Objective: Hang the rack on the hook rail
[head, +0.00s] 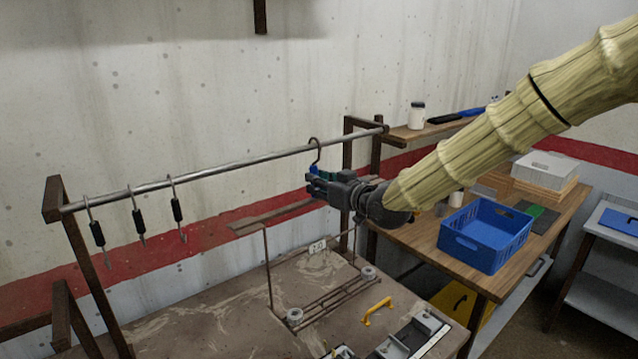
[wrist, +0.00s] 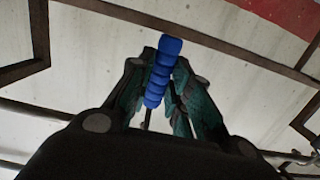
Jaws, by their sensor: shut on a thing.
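My gripper (head: 318,186) is shut on a blue ribbed grip (head: 316,169). In the wrist view the blue grip (wrist: 162,74) stands slightly tilted between the two dark green fingers (wrist: 155,92). A dark hook (head: 316,146) rises above the grip; its curve overlaps the rail in the head view. I cannot tell whether it rests on the rail or is in front of it. The metal hook rail (head: 235,164) runs between two brown posts. What hangs below the grip is hidden by my gripper, so how far the held thing extends is unclear.
Several black-handled tools (head: 138,222) hang at the rail's left end. Below, on the brown table (head: 215,300), are a thin metal frame (head: 330,297), a yellow handle (head: 377,310) and a grey device (head: 410,340). A blue crate (head: 485,237) stands on the wooden bench at right.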

